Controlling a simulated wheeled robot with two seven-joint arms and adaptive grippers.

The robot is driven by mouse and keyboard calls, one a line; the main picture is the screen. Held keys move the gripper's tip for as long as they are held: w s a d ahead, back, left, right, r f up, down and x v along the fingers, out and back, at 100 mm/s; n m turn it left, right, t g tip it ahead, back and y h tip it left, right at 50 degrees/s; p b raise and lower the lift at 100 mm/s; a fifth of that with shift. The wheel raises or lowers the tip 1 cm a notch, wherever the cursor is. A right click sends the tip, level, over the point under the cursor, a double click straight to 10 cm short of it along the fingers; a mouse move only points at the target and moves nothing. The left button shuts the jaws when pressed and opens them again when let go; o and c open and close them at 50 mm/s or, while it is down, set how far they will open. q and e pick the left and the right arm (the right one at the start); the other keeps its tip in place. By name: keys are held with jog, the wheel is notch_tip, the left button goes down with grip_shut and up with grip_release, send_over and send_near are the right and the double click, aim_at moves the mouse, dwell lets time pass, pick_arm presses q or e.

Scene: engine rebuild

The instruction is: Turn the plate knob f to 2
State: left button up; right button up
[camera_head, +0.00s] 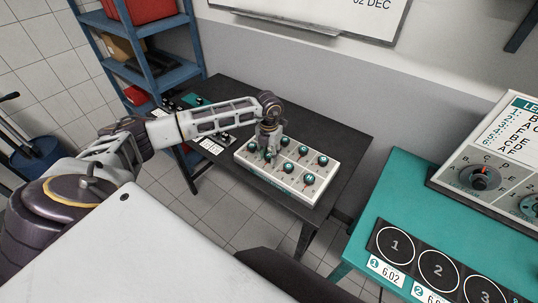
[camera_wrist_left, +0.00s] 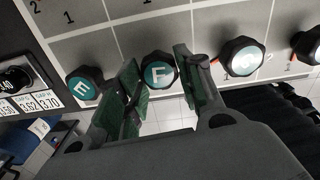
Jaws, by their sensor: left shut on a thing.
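The knob panel (camera_head: 240,161) is a pale box with two rows of dark knobs with teal caps, on the dark table. The plate knob F (camera_wrist_left: 158,75) has a teal cap with a white F in the left wrist view. My left gripper (camera_head: 268,152) reaches down over the front row of the panel. In the left wrist view, its green-padded fingers stand on either side of knob F, shut on it. Knob F's pointer and nearby scale marks are hard to make out. My right gripper is not in view.
Knob E (camera_wrist_left: 84,86) and knob G (camera_wrist_left: 241,59) sit close on either side of the fingers. A teal bench (camera_head: 404,181) with numbered circles and a dial board (camera_head: 463,151) stands at the right. A blue shelf (camera_head: 157,80) stands behind at the left.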

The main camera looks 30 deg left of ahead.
pick_arm(q)
jog(key=m+b, duration=0.3)
jog(key=m, duration=0.1)
jog(key=shift+a+f+b, duration=0.1)
jog(key=shift+b, duration=0.2)
jog(key=m+b, duration=0.3)
jog(key=m, duration=0.1)
jog(key=shift+w+m, duration=0.1)
jog(key=shift+m, duration=0.2)
jog(key=shift+m+b, duration=0.6)
jog(key=shift+a+m+b, duration=0.1)
jog(key=shift+m+b, duration=0.2)
jog(key=shift+m, duration=0.2)
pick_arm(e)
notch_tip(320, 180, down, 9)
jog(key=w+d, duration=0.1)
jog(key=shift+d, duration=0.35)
pick_arm(q)
jog(key=o, duration=1)
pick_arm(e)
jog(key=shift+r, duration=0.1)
